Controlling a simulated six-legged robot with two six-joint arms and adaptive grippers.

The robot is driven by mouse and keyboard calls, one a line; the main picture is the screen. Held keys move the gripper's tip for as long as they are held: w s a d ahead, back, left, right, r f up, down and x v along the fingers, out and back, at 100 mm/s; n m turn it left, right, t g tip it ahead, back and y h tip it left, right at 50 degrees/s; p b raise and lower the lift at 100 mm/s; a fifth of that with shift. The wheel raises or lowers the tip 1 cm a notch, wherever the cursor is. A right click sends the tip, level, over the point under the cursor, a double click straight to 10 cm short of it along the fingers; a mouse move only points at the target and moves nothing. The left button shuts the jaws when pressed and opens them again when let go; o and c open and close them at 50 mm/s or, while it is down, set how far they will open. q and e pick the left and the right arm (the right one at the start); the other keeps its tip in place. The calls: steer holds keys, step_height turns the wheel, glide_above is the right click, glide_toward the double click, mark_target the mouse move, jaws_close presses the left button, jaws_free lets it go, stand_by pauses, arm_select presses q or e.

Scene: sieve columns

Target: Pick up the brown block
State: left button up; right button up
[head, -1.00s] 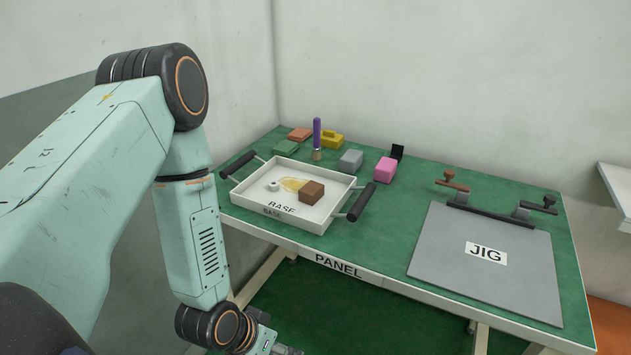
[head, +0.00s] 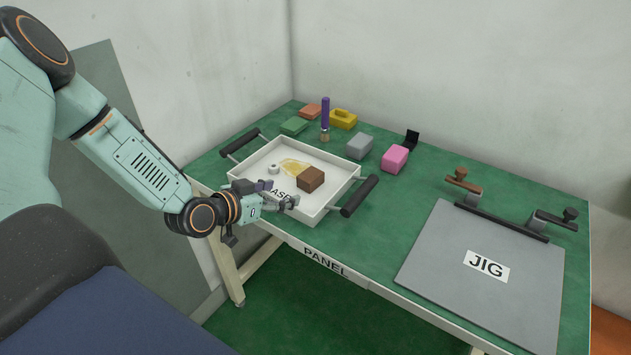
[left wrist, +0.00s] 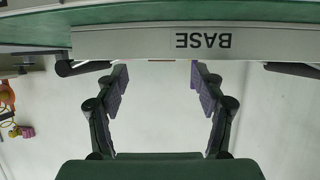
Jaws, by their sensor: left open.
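The brown block (head: 311,179) sits inside the white tray marked BASE (head: 335,203), toward its right side. My left gripper (head: 278,194) is at the tray's front left edge in the head view, left of the block and apart from it. In the left wrist view the left gripper (left wrist: 155,85) is open and empty, its two fingers spread in front of the tray's BASE wall (left wrist: 120,42). The brown block is not clearly visible in the left wrist view. My right gripper is not in view.
A white ring (head: 274,169) and a yellowish patch (head: 295,167) are in the tray. Behind it stand a purple-handled tool (head: 325,115) and several coloured blocks, including a pink one (head: 395,158). A grey JIG plate (head: 485,300) lies at right. Black handles (head: 359,196) flank the tray.

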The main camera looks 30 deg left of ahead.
mark_target(302, 183)
arm_select(q)
steer(key=shift+w+a+f, duration=0.1)
steer(key=shift+w+a, duration=0.05)
steer(key=shift+w, duration=0.05)
steer(key=shift+w+d+b, duration=0.15)
steer(key=shift+d+b, duration=0.05)
steer(key=shift+b, duration=0.35)
steer(key=shift+w, duration=0.25)
steer(key=shift+b+x, duration=0.65)
steer(key=shift+x, duration=0.4)
steer(key=shift+w+f, duration=0.15)
steer(key=shift+w, duration=0.1)
steer(key=b+x, duration=0.2)
steer(key=x, duration=0.1)
steer(key=shift+w+b, duration=0.3)
steer(key=shift+w, duration=0.35)
steer(key=shift+s+d, duration=0.1)
steer(key=shift+s, duration=0.15)
steer(key=shift+c, duration=0.2)
steer(key=shift+w, duration=0.2)
steer(key=c, duration=0.6)
steer(key=shift+s, duration=0.15)
steer(key=c, duration=0.4)
steer(key=shift+c, duration=1.1)
